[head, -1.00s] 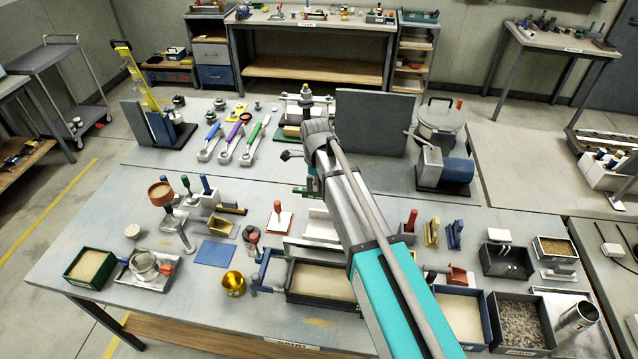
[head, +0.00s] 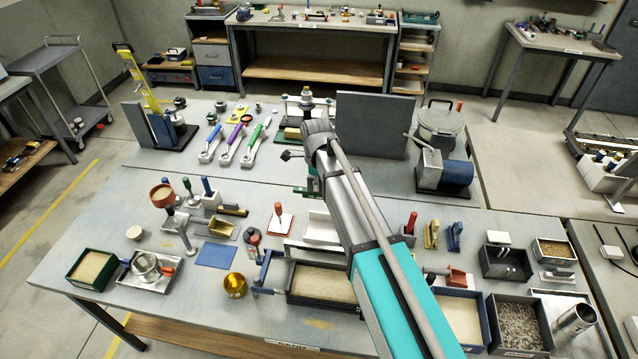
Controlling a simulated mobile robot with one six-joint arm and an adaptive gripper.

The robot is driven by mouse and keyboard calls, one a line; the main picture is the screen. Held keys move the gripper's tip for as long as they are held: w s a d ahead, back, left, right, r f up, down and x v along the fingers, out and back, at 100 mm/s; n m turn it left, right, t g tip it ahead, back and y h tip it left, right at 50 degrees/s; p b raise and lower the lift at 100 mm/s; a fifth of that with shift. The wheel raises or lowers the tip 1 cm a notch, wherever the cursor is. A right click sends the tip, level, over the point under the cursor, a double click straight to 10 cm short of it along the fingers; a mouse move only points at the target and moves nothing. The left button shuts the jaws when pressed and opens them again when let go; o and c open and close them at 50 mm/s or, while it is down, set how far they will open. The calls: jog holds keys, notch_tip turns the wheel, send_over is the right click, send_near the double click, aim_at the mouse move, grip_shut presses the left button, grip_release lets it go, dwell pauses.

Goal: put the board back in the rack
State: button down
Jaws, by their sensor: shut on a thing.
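A large flat grey board (head: 378,122) stands upright at the centre back of the bench in the head view, its face toward me. My gripper (head: 318,138) is at the far end of my arm, by the board's lower left side. It is shut, and the fingers and their contact with the board are mostly hidden behind my wrist. The rack (head: 182,138), with a dark base, stands at the back left. It holds a grey panel (head: 136,122) and a blue panel (head: 160,128) upright, with part of its base bare on the right.
Between board and rack lie several coloured-handled tools (head: 235,142) and a stand with a disc top (head: 306,100). A lidded pot (head: 440,122) and a blue motor unit (head: 455,172) are right of the board. Trays and small tools crowd the bench front.

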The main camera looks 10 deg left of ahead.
aim_at(317, 198)
jog(key=shift+f, duration=0.1)
jog(key=f+n+b, duration=0.1)
jog(key=n, duration=0.1)
jog(key=n+b, duration=0.1)
jog(key=n, duration=0.1)
jog(key=shift+f, duration=0.4)
notch_tip(317, 198, down, 2)
jog(key=n+b, duration=0.2)
jog(key=n, duration=0.3)
jog(key=shift+f, duration=0.1)
notch_tip(317, 198, down, 2)
jog(key=n+b, duration=0.2)
jog(key=n, duration=0.5)
jog(key=f+n+b, duration=0.1)
jog(key=n, duration=0.1)
jog(key=shift+f, duration=0.15)
jog(key=shift+f+b, duration=0.1)
jog(key=shift+b, duration=0.2)
notch_tip(317, 198, down, 7)
jog(key=b, duration=0.6)
jog(key=shift+r+b, duration=0.2)
jog(key=shift+b, duration=0.15)
jog(key=shift+d+f+b, duration=0.1)
jog(key=shift+f+b, duration=0.5)
